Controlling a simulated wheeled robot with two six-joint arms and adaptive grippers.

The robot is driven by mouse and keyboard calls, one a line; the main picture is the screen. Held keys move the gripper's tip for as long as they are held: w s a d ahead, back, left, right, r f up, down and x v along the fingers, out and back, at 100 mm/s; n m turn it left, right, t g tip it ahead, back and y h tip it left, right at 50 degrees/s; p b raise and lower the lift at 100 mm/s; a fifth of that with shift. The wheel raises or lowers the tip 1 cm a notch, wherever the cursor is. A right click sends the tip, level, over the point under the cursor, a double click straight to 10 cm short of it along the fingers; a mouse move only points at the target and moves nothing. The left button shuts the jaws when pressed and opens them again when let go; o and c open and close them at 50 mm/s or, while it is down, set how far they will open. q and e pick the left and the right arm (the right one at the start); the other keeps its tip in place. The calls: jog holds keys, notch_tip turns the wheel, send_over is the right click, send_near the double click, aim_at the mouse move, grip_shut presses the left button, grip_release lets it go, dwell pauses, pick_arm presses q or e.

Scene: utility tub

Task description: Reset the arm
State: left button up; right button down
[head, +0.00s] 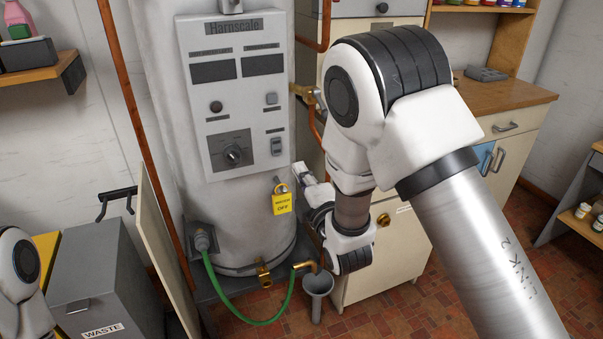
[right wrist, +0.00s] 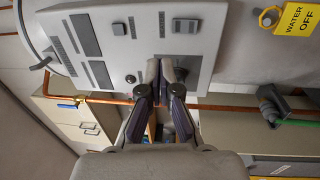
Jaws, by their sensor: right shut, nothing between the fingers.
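My right arm (head: 440,200) reaches in from the lower right in the head view and bends down at its elbow in front of the water heater. Its wrist is beside the heater's lower right side, and the gripper is largely hidden there. In the right wrist view my right gripper (right wrist: 167,72) is shut and empty, its fingertips in front of the grey control panel (right wrist: 105,40); contact cannot be told. Part of my left arm (head: 18,275) shows at the left edge, without its gripper.
The heater (head: 165,110) bears a grey panel (head: 232,105) and a yellow "WATER OFF" tag (head: 282,204). A green hose (head: 235,308), brass tap (head: 303,266) and grey funnel (head: 317,284) are low down. A waste bin (head: 105,280) stands left, a wooden counter (head: 515,95) right.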

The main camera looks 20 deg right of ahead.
jog(key=shift+s+r, duration=0.1)
jog(key=s+d+f+m+g+h+p, duration=0.1)
jog(key=s+d+f+m+g+p, duration=0.2)
jog(key=s+f, duration=0.5)
jog(key=s+d+f+m+g+p, duration=0.1)
jog(key=s+f+g+p, duration=0.35)
jog(key=f, duration=0.65)
jog(key=s+f+m+g, duration=0.3)
jog(key=s+m+g, duration=0.1)
jog(key=s, duration=0.4)
jog(key=s+f+m+g, duration=0.3)
jog(key=s+m, duration=0.3)
jog(key=s, duration=0.2)
jog(key=s+f+m+g, duration=0.4)
jog(key=s+m+g, duration=0.1)
jog(key=s, duration=0.3)
jog(key=shift+d+p, duration=0.3)
jog(key=shift+p, duration=0.15)
